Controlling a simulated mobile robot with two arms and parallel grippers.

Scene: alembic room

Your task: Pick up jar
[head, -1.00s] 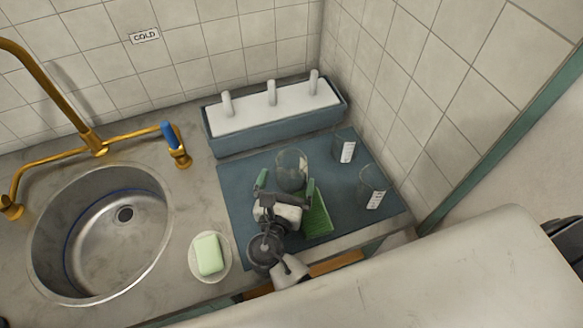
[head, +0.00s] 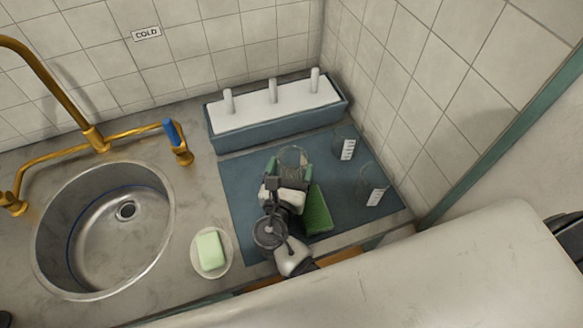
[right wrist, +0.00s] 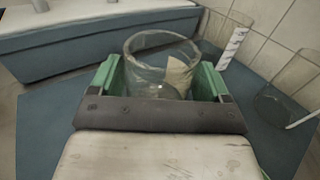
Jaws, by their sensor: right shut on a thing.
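The clear glass jar (head: 292,158) stands on the blue-grey mat in the head view, partly hidden behind my right gripper. My right gripper (head: 288,170) has its green fingers on either side of the jar and is shut on it. In the right wrist view the jar (right wrist: 160,62) sits between the green fingers of my right gripper (right wrist: 158,82), with its round rim upward and a pale label patch on its wall. The jar's base is hidden. My left gripper is not in view.
A blue-grey mat (head: 240,195) holds two marked beakers, one at the back (head: 344,146) and one at the right (head: 371,186). A green sponge-like block (head: 318,210) lies beside my gripper. A pegged rack (head: 240,138) stands behind. Soap (head: 210,250) and a sink (head: 100,240) are left.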

